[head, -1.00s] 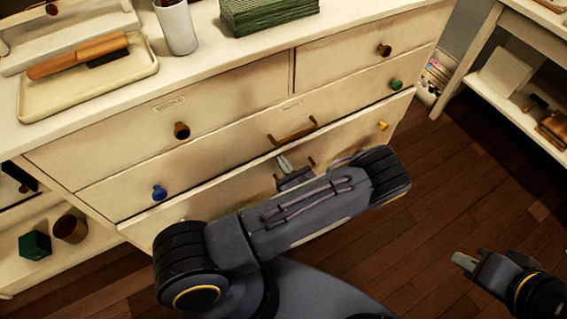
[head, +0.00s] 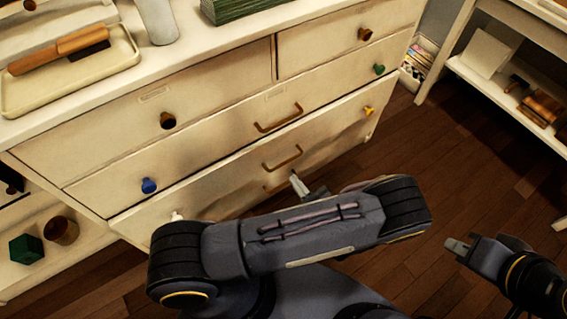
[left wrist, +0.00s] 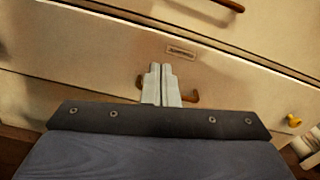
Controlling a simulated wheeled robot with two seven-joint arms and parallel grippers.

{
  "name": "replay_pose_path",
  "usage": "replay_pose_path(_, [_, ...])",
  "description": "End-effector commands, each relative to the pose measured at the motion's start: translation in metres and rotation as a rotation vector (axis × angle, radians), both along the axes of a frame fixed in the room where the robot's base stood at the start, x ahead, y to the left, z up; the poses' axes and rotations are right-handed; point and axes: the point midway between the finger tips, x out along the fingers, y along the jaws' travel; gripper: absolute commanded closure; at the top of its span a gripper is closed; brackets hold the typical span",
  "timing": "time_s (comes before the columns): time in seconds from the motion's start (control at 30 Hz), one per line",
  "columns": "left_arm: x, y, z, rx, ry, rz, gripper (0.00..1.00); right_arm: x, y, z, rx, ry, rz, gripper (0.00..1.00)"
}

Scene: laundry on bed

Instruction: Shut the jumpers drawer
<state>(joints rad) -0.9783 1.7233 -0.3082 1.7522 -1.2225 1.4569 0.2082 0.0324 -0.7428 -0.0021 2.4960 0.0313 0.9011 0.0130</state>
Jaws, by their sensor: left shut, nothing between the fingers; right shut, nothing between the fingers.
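The bottom drawer (head: 225,190) of the white dresser has a brass bar handle, a white knob at its left and a yellow knob at its right. In the left wrist view its front (left wrist: 90,65) carries a small label, too blurred to read surely. A thin dark gap runs along its top edge; it looks slightly ajar at most. My left gripper (head: 298,185) is shut and empty, just in front of and below the handle (head: 282,158). In the left wrist view the shut fingers (left wrist: 161,70) partly cover the handle. My right gripper (head: 457,247) is shut and empty, over the floor at right.
The drawers above, with a blue knob (head: 149,185) and a green knob (head: 379,69), look shut. A tray with a brush (head: 60,50) and a green folded stack (head: 245,8) are on top. A white shelf (head: 463,62) stands at right. Wooden floor (head: 430,170) lies clear between.

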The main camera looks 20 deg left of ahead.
Motion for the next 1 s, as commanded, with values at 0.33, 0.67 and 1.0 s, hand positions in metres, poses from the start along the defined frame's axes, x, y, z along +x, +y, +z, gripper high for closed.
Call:
replay_pose_path(0.33, [0.009, -0.008, -0.008, -0.608, -0.867, -0.012, 1.00, 0.000, 0.000, -0.059, 0.000, 0.001, 0.000, 1.00])
replay_pose_path(0.67, [0.016, 0.000, -0.003, -0.792, -1.118, -0.004, 1.00, 0.000, 0.000, -0.068, 0.000, 0.000, 0.000, 1.00])
replay_pose_path(1.0, [0.054, 0.056, -0.005, -0.786, -1.115, 0.000, 1.00, 0.000, 0.000, -0.084, 0.000, 0.001, 0.000, 1.00])
